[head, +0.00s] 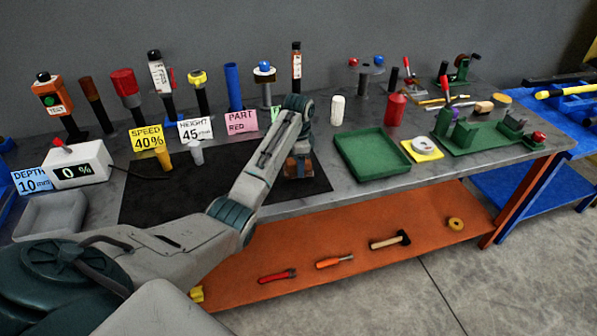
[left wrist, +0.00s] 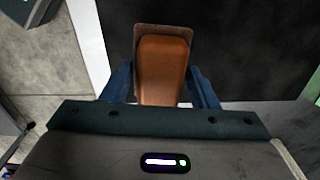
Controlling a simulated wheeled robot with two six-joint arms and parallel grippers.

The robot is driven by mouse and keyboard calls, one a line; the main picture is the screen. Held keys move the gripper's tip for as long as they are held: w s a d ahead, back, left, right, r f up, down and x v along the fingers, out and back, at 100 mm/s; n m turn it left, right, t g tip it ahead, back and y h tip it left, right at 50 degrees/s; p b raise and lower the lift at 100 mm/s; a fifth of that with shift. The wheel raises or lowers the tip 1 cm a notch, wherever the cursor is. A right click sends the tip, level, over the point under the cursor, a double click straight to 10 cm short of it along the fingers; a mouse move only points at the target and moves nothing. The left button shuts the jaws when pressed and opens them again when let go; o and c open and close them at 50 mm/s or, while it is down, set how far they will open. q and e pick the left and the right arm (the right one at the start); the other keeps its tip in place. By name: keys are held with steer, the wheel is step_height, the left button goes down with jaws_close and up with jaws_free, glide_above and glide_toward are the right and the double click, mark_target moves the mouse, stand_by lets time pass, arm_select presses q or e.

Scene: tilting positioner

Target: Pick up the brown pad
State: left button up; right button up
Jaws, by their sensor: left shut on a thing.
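The brown pad (left wrist: 163,70) is an orange-brown block with rounded corners and a darker brown edge at its far end. In the left wrist view it sits between the two blue fingers of my left gripper (left wrist: 163,88), which is shut on it. In the head view my left gripper (head: 298,172) points down over the right part of the black mat (head: 165,200). Only a little brown shows there, as the arm hides most of the pad. I cannot tell whether the pad touches the mat. My right gripper is in neither view.
A green tray (head: 372,171) stands just right of the mat. Cards with SPEED, HEIGHT and PART (head: 241,122) and a row of upright tools stand behind. A white display box (head: 77,168) and a grey tray (head: 50,216) are at the left. The mat's front middle is clear.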

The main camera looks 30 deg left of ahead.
arm_select(q)
steer(key=d, duration=0.2)
steer(key=s+d+b, duration=0.1)
steer(key=d, duration=0.2)
steer(key=shift+s+d+r, duration=0.1)
steer(key=shift+s+d, duration=0.15)
steer(key=shift+d, duration=0.05)
steer(key=s+d+r+p, duration=0.1)
steer(key=s+d+p, duration=0.2)
steer(key=d, duration=0.7)
steer(key=shift+r+p, duration=0.2)
steer(key=shift+p, duration=0.2)
steer(key=shift+a, duration=0.1)
steer(key=shift+o, duration=0.7)
